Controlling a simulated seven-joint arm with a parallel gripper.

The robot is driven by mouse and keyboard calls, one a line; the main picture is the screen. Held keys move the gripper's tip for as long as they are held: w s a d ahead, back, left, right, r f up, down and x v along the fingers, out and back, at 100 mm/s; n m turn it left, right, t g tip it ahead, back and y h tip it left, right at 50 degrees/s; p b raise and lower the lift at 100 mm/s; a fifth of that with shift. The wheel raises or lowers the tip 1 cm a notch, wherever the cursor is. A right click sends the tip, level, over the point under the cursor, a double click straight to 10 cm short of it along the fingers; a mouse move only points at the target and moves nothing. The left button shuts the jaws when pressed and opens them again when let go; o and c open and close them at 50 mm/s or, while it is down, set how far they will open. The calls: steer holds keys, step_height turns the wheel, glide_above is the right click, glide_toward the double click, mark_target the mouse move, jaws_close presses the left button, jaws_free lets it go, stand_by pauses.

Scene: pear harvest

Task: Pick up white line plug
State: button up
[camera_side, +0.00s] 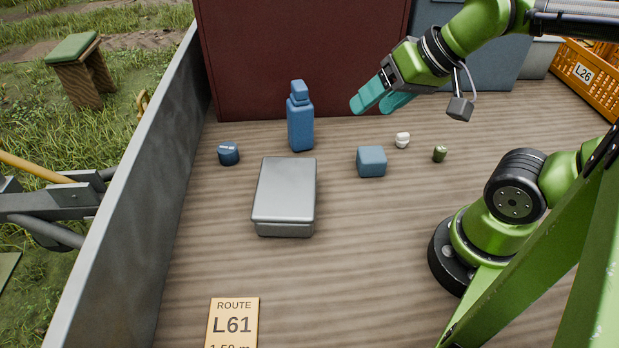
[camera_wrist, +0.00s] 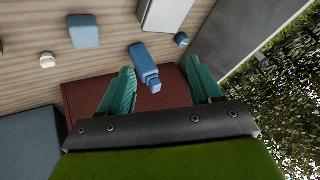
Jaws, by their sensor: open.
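A small white plug (camera_side: 402,140) stands on the wooden bed, behind and right of a blue-grey block. In the wrist view the white plug (camera_wrist: 47,60) is near the left edge, left of the block. My gripper (camera_side: 374,101) is raised above the bed, with teal fingers open and pointing left. In the wrist view the open gripper (camera_wrist: 162,88) has nothing between its fingertips but the view of the bottle and the red box beyond. The plug is apart from my fingers.
A blue-grey block (camera_side: 371,162), a blue bottle (camera_side: 300,122), a small dark blue item (camera_side: 228,154), a grey metal case (camera_side: 285,197) and a green item (camera_side: 440,154) stand nearby. A dark red box (camera_side: 300,60) stands at the back. The front of the bed is mostly clear.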

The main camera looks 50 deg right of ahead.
steer(key=w+d+f+m+g+h, duration=0.2)
steer(key=w+d+f+m+g, duration=0.15)
steer(key=d, duration=0.85)
steer(key=g, duration=0.4)
glide_above(404, 134)
steer(key=f, duration=1.4)
steer(key=shift+s+d+f, duration=0.1)
steer(key=shift+s+f, duration=0.1)
steer(key=shift+s, duration=0.2)
steer(key=shift+w+f, duration=0.25)
steer(key=shift+f, duration=1.25)
steer(key=shift+w+f, duration=0.2)
steer(key=shift+f, duration=1.25)
steer(key=c, duration=1.1)
